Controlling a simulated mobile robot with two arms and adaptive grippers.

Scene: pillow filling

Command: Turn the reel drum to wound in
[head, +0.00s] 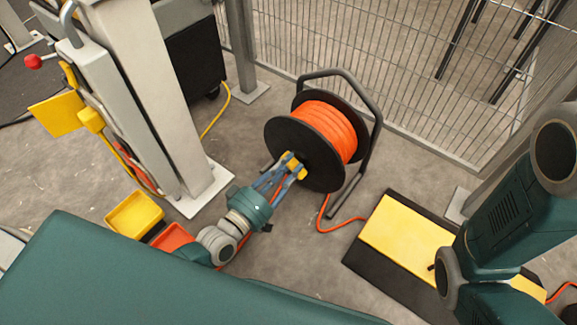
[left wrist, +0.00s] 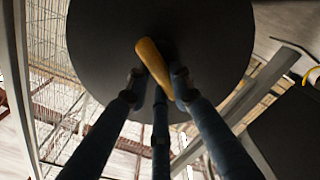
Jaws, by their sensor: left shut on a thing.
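The reel drum (head: 294,131) is a black-flanged spool wound with orange cable (head: 327,125), carried in a dark tubular frame (head: 372,92) on the floor. A yellow crank handle (head: 296,167) sticks out from its near flange. My left gripper (head: 285,171) has its blue fingers shut on this handle, in front of the flange. In the left wrist view the handle (left wrist: 153,64) stands tilted between the fingers, against the black flange (left wrist: 215,45). My right arm is at the right; its gripper is out of view.
Orange cable (head: 341,225) runs from the reel to a yellow-topped black platform (head: 403,238) at right. A wire fence (head: 400,80) stands behind the reel. A pale post (head: 150,90) and yellow bin (head: 134,214) stand at left. Bare floor surrounds the reel.

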